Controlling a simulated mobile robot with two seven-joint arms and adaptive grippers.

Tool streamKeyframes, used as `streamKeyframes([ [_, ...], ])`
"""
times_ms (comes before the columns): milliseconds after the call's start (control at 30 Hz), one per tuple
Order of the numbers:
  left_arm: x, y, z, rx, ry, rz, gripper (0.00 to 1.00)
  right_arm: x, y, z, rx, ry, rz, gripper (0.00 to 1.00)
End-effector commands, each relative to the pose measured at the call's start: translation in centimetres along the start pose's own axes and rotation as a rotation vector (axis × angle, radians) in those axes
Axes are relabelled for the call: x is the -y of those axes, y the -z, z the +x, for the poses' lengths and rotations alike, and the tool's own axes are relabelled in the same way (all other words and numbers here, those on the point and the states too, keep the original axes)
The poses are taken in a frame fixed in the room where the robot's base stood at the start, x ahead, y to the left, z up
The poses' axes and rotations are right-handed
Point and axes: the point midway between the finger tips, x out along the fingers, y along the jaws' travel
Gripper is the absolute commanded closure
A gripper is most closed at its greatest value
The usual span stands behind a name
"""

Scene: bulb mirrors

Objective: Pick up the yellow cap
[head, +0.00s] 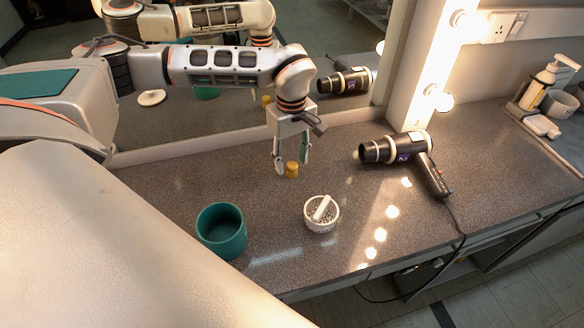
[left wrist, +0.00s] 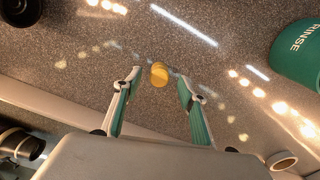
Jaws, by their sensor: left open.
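The yellow cap (head: 291,170) stands on the speckled grey counter near the mirror in the head view. It also shows in the left wrist view (left wrist: 159,75), in line with the gap between my fingertips. My left gripper (head: 291,167) points down over the cap, open, with one finger on each side of it. In the left wrist view, the fingertips of my left gripper (left wrist: 159,77) are apart, with small gaps beside the cap. I cannot tell whether either finger touches it. My right gripper is not seen.
A green cup (head: 222,232), marked RINSE in the wrist view (left wrist: 302,55), stands at the front left. A white holed dish (head: 321,214) with a white stick is in front of the cap. A black hairdryer (head: 405,150) lies to the right. The mirror (head: 330,35) stands behind, reflecting my arm.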

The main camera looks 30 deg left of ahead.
Motion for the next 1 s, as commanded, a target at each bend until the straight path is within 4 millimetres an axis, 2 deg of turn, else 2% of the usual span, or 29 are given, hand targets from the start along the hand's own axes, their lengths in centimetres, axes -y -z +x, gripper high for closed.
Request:
streamKeyframes([
  [100, 0.0, 0.0, 1.8, 0.002, 0.002, 0.0, 0.59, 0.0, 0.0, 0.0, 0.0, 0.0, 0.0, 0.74],
  [200, 0.0, 0.0, 2.6, 0.001, 0.002, -0.001, 0.59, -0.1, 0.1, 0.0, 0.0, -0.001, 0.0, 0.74],
  [467, -0.1, 0.1, 2.9, 0.0, -0.001, -0.001, 0.59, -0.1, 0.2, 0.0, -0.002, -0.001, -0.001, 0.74],
  [500, -0.1, 0.1, 2.9, 0.0, -0.001, 0.0, 0.64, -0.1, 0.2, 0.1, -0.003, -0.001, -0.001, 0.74],
  [600, -0.1, 0.1, 2.9, 0.0, 0.0, 0.0, 0.9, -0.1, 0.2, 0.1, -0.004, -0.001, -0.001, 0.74],
  [1000, -0.1, 0.1, 2.7, 0.0, -0.001, 0.0, 0.92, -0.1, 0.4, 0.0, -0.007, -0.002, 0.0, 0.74],
])
